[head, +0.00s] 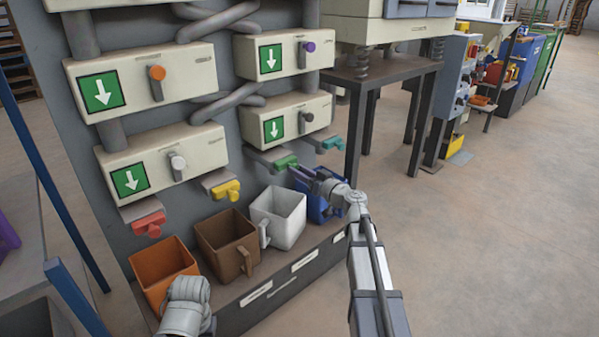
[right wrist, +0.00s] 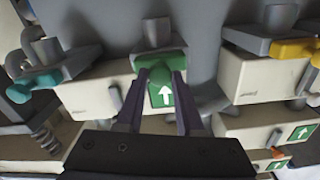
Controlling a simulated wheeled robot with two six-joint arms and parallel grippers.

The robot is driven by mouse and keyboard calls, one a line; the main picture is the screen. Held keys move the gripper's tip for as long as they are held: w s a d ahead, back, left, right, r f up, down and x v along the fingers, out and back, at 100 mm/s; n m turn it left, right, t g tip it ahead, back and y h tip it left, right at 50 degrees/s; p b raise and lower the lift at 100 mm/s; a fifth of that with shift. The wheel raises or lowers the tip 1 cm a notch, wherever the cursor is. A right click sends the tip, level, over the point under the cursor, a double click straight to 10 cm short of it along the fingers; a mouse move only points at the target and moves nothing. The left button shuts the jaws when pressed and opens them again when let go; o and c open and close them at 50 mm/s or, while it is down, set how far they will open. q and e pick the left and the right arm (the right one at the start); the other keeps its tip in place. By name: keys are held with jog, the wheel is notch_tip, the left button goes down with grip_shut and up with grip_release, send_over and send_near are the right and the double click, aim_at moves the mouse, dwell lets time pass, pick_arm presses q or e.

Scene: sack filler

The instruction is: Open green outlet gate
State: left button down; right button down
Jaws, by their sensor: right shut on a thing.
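The green outlet gate (head: 285,161) is a small green handle under the lower right cream box (head: 290,119). In the right wrist view the green gate (right wrist: 156,58) shows upside down, its knob between my fingertips. My right gripper (head: 297,172) reaches it from the front right. In the right wrist view its two dark fingers (right wrist: 158,78) are shut on the green handle. A green arrow sign shows behind the fingers. My left gripper is not visible; only a grey part of my left arm shows at the bottom of the head view.
Red (head: 149,224), yellow (head: 226,190) and teal (head: 331,144) gates sit along the same row. Orange (head: 162,272), brown (head: 228,238), white (head: 278,215) and blue (head: 322,209) bins stand below on a dark ledge. Open floor lies to the right.

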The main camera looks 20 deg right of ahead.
jog(key=v, duration=0.6)
jog(key=shift+s, duration=0.25)
jog(key=c, duration=0.5)
grip_release()
jog(key=shift+d, duration=0.1)
jog(key=shift+c, duration=0.2)
jog(key=v, duration=0.8)
jog(key=shift+w, duration=0.1)
